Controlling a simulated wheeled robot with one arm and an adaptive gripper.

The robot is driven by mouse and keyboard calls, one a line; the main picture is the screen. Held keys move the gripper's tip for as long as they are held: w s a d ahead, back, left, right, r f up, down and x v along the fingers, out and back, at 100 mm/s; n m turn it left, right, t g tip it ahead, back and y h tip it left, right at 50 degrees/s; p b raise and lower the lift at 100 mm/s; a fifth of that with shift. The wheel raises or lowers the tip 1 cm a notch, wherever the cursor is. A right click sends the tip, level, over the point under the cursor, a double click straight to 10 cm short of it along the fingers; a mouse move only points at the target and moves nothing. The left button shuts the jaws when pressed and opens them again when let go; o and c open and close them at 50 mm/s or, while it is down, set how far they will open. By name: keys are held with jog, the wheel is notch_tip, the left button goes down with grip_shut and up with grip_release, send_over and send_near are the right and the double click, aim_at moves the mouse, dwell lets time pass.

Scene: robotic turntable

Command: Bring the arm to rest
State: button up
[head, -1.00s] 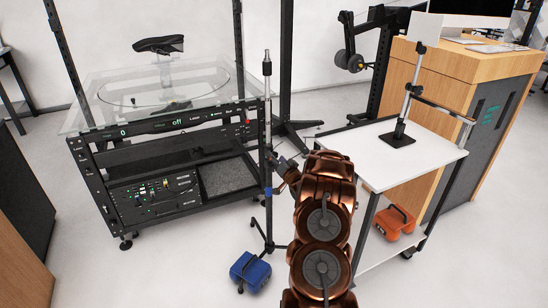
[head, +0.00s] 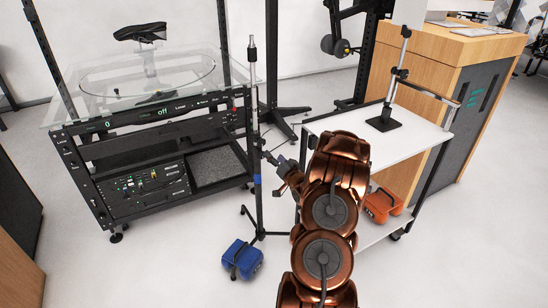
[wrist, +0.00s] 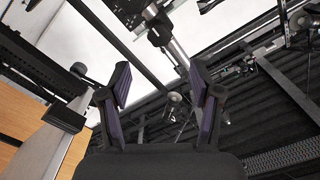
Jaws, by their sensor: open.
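My copper arm (head: 331,210) reaches up from the bottom of the head view, bent. My gripper (head: 272,161) is at its far end, small and dark, beside the upright pole of a black stand (head: 257,140) in the picture; I cannot tell whether they touch. In the wrist view my gripper (wrist: 163,88) has its two purple-padded fingers spread wide, with nothing between them. The wrist camera looks upward past the fingers at dark overhead structure and a pale surface.
A turntable rig with a glass top (head: 190,85) stands left, its display reading "off". A white side table (head: 410,138) stands right of my arm. A blue box (head: 243,260) is on the floor, an orange box (head: 383,205) on the side table's lower shelf. Floor at lower right is clear.

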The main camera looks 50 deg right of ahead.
dwell(0.4)
jog(key=w+a+r+n+g+y+p, duration=0.1)
jog(key=w+a+r+n+g, duration=0.15)
jog(key=a, duration=0.25)
jog(key=w+a+r+n+g+y+p, duration=0.1)
jog(key=w+a+r+g, duration=0.1)
jog(key=a+r, duration=0.25)
jog(key=s+a+r+n+g+p, duration=0.1)
jog(key=s+a+r+g, duration=0.15)
jog(key=a, duration=0.45)
jog(key=s+a+r+n+g+p, duration=0.1)
jog(key=s+a+r+g+p, duration=0.15)
jog(key=a, duration=0.45)
jog(key=s+a+r+n+g+y+p, duration=0.1)
jog(key=s+a+r+g, duration=0.2)
jog(key=s+a, duration=0.5)
jog(key=s+a+r+n+g+y+p, duration=0.1)
jog(key=s+a, duration=0.7)
jog(key=s, duration=0.9)
jog(key=s+a+r+n+g+y+p, duration=0.1)
jog(key=s+a+r+n+g, duration=0.2)
jog(key=s, duration=1)
jog(key=a+r+g, duration=0.2)
jog(key=a+r, duration=0.2)
jog(key=a, duration=0.2)
jog(key=shift+r+y, duration=0.25)
jog(key=shift+y, duration=0.05)
jog(key=shift+g, duration=0.25)
